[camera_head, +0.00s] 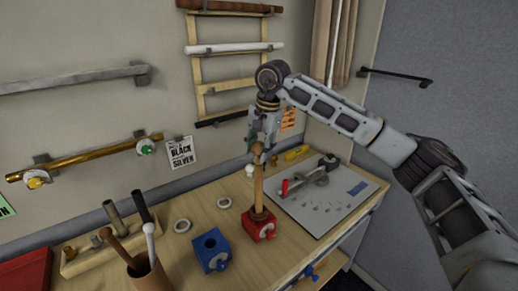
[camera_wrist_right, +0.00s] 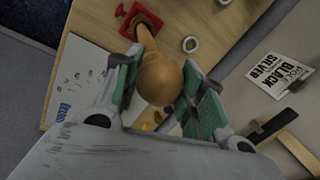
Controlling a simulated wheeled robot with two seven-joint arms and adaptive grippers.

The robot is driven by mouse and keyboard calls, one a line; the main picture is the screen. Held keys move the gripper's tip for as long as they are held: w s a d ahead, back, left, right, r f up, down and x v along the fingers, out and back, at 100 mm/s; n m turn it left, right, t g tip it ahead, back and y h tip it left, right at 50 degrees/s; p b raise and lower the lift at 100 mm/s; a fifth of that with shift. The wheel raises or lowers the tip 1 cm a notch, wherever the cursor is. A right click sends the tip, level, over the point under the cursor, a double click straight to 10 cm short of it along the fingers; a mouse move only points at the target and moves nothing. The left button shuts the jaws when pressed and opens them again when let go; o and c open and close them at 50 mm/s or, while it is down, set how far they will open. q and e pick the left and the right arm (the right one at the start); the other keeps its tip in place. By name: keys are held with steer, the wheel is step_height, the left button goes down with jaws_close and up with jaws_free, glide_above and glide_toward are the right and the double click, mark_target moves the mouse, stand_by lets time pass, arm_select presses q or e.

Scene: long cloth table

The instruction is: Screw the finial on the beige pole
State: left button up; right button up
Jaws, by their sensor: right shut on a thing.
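The beige pole (camera_head: 258,188) stands upright in a red clamp block (camera_head: 259,227) on the wooden table. My right gripper (camera_head: 260,143) reaches down from above and is shut on the round tan-brown finial (camera_head: 257,150) at the pole's top. In the right wrist view the finial (camera_wrist_right: 160,79) sits between the green finger pads. The pole (camera_wrist_right: 147,37) runs from behind it to the red block (camera_wrist_right: 140,17). The finial looks in line with the pole; the joint is hidden, so I cannot tell how far it is threaded. My left gripper is out of view.
A blue block (camera_head: 211,250) stands left of the red one. A cup (camera_head: 148,277) holds rods. A grey board (camera_head: 328,199) with small parts lies to the right. Rods hang on the wall, including a gold one (camera_head: 85,160).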

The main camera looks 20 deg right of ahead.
steer(key=shift+f, duration=0.3)
stand_by(0.4)
steer(key=o, duration=1.1)
